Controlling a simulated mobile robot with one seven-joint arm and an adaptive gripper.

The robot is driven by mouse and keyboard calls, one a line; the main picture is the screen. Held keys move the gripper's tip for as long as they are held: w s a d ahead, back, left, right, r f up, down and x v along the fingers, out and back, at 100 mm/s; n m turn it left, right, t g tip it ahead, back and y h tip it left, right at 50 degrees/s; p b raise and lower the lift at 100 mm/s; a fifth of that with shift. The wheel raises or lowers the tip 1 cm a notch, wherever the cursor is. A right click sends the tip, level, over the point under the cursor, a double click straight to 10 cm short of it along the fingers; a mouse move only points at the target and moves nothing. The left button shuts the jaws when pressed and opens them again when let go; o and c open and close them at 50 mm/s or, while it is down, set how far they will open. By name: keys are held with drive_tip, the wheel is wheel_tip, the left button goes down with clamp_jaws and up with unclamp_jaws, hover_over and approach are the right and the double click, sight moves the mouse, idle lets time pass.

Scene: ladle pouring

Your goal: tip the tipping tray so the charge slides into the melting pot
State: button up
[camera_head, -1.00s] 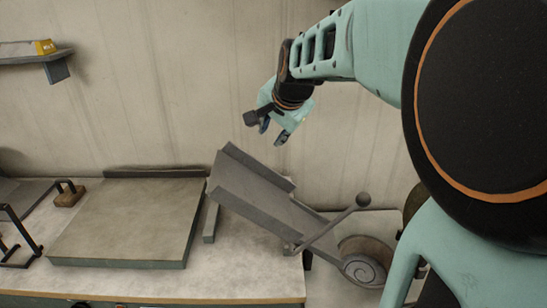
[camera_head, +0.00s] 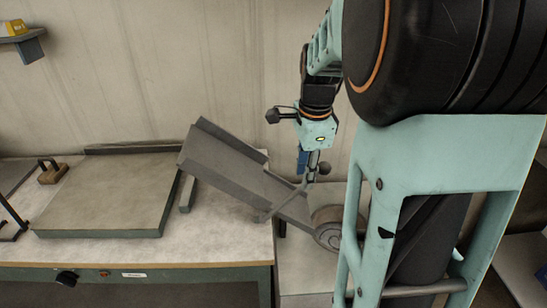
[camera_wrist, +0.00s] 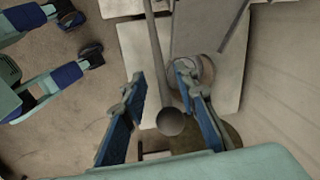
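The grey tipping tray (camera_head: 230,168) slopes from its raised left end down to the right, its lower end at the round melting pot (camera_head: 328,226). A lever with a dark ball knob (camera_head: 325,168) rises beside the tray's lower end. My gripper (camera_head: 305,165) points down at the knob. In the wrist view, my gripper (camera_wrist: 160,76) is open, with one blue-padded finger on each side of the lever (camera_wrist: 158,55). The knob (camera_wrist: 170,121) lies between the fingers, with gaps on both sides. I cannot make out the charge in the tray.
A bench with a flat, green-edged plate (camera_head: 105,195) stands to the left. A short grey bar (camera_head: 188,193) lies beside the plate. A shelf with a yellow box (camera_head: 14,27) hangs at upper left. The wall is close behind.

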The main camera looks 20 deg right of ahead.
drive_tip(key=f, duration=0.5)
drive_tip(key=shift+w+d, duration=0.1)
drive_tip(key=shift+w, duration=0.25)
clamp_jaws()
